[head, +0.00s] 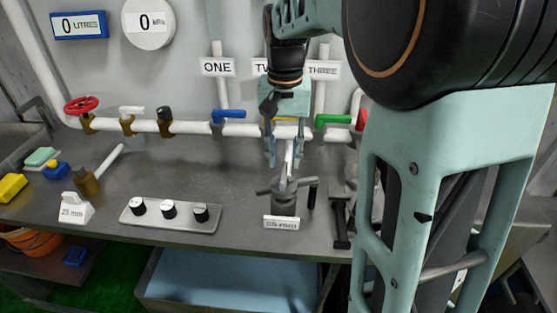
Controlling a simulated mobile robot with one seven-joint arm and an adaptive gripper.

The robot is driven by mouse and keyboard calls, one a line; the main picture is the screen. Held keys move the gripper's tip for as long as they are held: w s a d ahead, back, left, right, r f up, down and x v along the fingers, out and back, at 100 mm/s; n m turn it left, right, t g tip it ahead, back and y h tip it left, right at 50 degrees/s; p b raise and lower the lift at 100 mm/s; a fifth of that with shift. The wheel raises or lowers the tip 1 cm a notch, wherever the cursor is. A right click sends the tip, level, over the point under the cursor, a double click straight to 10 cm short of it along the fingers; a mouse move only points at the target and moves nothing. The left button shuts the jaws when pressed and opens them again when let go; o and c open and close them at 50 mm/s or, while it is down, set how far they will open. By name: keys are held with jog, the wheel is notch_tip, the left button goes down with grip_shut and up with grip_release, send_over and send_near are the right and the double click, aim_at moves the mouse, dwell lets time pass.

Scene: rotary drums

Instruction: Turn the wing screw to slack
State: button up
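A grey fitting (284,203) with a small white label stands on the bench near its front edge. Its top carries a dark cross-piece with arms out to either side, which looks like the wing screw (287,186); its exact angle is hard to tell. A short white pipe (289,158) rises behind it. My gripper (284,160) points down above and behind the cross-piece. Its two fingers are apart, with the white pipe showing between them. I see no finger touching the wing screw, though depth is hard to judge.
A white pipe with coloured valve handles, including a blue one (229,114) and a green one (333,119), runs along the wall. A panel with three knobs (170,214) lies left of the fitting. A dark metal stand (340,215) is close on the right. My arm hides the far right.

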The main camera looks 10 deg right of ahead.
aim_at(284, 171)
jog(key=shift+f, duration=2.05)
jog(key=shift+c, duration=0.6)
grip_shut()
